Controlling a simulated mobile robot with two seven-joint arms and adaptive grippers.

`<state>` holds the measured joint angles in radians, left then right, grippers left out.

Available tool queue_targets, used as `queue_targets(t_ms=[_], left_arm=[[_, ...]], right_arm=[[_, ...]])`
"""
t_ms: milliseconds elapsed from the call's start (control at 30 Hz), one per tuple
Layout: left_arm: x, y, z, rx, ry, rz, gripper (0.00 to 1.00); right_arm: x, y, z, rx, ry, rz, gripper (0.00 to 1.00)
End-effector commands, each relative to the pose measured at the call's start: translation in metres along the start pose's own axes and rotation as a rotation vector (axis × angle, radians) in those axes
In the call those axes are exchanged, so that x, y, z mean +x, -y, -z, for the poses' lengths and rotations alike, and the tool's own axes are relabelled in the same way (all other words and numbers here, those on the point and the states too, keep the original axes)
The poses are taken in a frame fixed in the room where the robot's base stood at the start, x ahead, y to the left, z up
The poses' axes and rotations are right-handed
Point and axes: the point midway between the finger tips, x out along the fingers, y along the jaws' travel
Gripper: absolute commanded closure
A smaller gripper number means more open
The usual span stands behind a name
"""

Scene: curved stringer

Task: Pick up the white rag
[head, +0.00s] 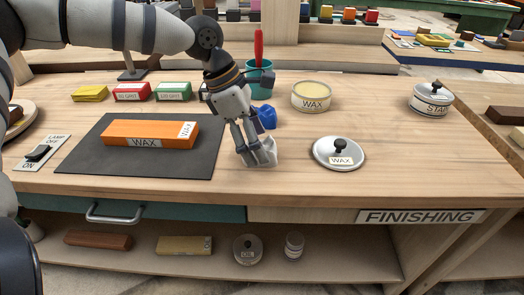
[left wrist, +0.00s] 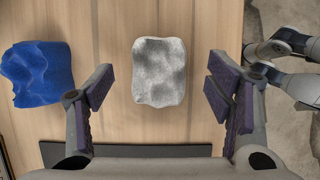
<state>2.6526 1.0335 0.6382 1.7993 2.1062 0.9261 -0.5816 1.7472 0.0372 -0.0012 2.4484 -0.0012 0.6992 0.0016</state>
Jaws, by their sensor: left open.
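The white rag (head: 268,151) lies crumpled on the workbench in the head view, partly hidden by the fingers of my left gripper (head: 249,160). In the left wrist view, the whole white rag (left wrist: 160,72) lies flat on the wood, ahead of and between the spread fingers. My left gripper (left wrist: 160,105) is open with nothing between its pads, pointing down over the rag. Grey jointed parts of mine, apparently the right gripper (left wrist: 262,62), show at the right edge of the left wrist view; their opening is unclear.
A blue rag (left wrist: 38,72) lies beside the white one. A dark mat (head: 80,158) with an orange wax box (head: 150,133) is to the left. A wax lid (head: 338,153) is to the right; a wax tin (head: 311,97) and teal cup (head: 262,80) stand behind. The front right bench is clear.

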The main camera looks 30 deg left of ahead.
Motion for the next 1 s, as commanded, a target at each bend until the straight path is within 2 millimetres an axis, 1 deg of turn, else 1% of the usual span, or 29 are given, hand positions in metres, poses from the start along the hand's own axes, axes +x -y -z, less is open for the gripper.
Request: queue_targets(t_ms=[33,100,300,333,367,400,467,500,533,567,867,967,1000], left_arm=[[0.011,0.001,0.001,0.001,-0.004,0.005,0.27],[0.015,0.001,0.0,0.002,-0.002,0.003,0.27],[0.015,0.001,-0.001,0.002,0.002,-0.001,0.27],[0.015,0.001,-0.001,0.002,0.002,-0.001,0.29],[0.015,0.001,-0.001,0.002,0.002,-0.001,0.36],[0.015,0.001,-0.001,0.002,0.002,-0.001,0.45],[0.015,0.001,-0.001,0.002,0.002,0.0,0.58],[0.015,0.001,-0.001,0.002,0.001,0.0,0.67],[0.015,0.001,-0.001,0.002,0.001,0.0,0.74],[0.015,0.001,-0.001,0.002,0.001,0.0,0.78],[0.013,0.001,-0.001,0.001,0.001,0.0,0.78],[0.004,0.0,-0.005,0.002,0.002,-0.003,0.78],[-0.002,0.0,-0.008,0.002,0.003,-0.004,0.78]], right_arm=[[0.004,0.0,-0.002,0.0,0.009,-0.001,0.6],[0.004,0.0,-0.002,0.0,0.011,-0.001,0.6],[0.004,0.0,-0.002,-0.001,0.008,-0.001,0.6],[0.004,0.0,-0.001,-0.001,0.008,-0.001,0.6],[0.004,0.0,-0.001,-0.001,0.008,-0.001,0.6],[0.004,0.0,-0.001,-0.001,0.008,-0.001,0.6],[0.004,0.0,-0.001,-0.001,0.008,-0.001,0.6],[0.004,0.0,-0.001,-0.001,0.008,-0.001,0.6],[0.004,0.0,-0.001,-0.001,0.008,-0.001,0.6],[0.004,0.0,-0.001,-0.001,0.008,-0.001,0.6],[0.003,0.0,-0.001,-0.001,0.007,-0.001,0.6],[0.001,0.0,0.0,-0.001,0.003,0.0,0.6],[0.0,0.0,0.0,-0.001,-0.001,0.0,0.6]])
